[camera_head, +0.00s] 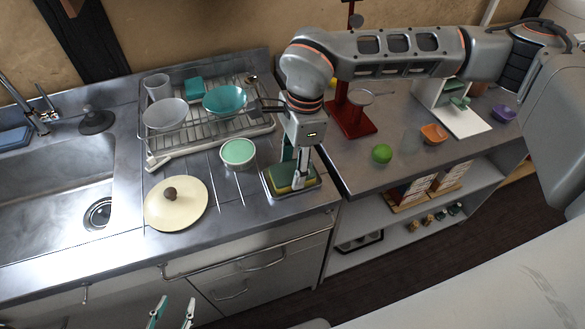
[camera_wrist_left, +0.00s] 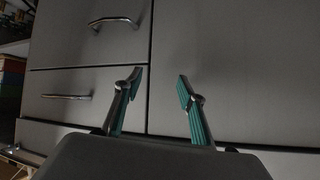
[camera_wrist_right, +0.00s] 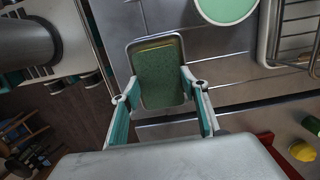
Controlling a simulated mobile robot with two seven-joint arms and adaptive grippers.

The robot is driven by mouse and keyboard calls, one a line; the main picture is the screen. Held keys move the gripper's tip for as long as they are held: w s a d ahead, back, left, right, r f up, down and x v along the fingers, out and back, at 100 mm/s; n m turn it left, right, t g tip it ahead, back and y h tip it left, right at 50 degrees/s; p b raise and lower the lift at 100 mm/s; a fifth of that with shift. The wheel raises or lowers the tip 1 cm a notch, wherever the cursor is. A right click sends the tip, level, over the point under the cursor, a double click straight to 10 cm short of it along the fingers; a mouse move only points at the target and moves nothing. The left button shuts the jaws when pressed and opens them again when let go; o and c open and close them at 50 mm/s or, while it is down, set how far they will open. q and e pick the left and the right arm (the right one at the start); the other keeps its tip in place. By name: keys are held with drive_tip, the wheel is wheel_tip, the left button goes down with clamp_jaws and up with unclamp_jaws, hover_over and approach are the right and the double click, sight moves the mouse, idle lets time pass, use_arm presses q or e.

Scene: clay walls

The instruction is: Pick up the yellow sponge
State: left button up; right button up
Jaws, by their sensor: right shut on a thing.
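The yellow sponge (camera_head: 281,177), with a green top face, lies in a small metal tray (camera_head: 268,192) at the counter's front right. In the right wrist view the sponge (camera_wrist_right: 161,80) shows its green face up, with a thin yellow edge. My right gripper (camera_head: 296,180) reaches down from above and is shut on the sponge, one finger on each side; it also shows in the right wrist view (camera_wrist_right: 160,82). I cannot tell if the sponge is clear of the tray. My left gripper (camera_head: 172,314) is open and empty, low in front of the cabinet fronts; the left wrist view shows its fingers apart (camera_wrist_left: 157,82).
A green-filled bowl (camera_head: 238,152) and a cream lid (camera_head: 176,203) stand left of the tray. Behind is a dish rack (camera_head: 213,130) with bowls. The sink (camera_head: 60,180) is at left. A right-hand counter holds a red stand (camera_head: 351,121) and a lime (camera_head: 382,153).

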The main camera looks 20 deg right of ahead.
sight(293, 170)
wheel_tip(293, 170, up, 20)
drive_tip(key=p, duration=0.1)
idle(0.4)
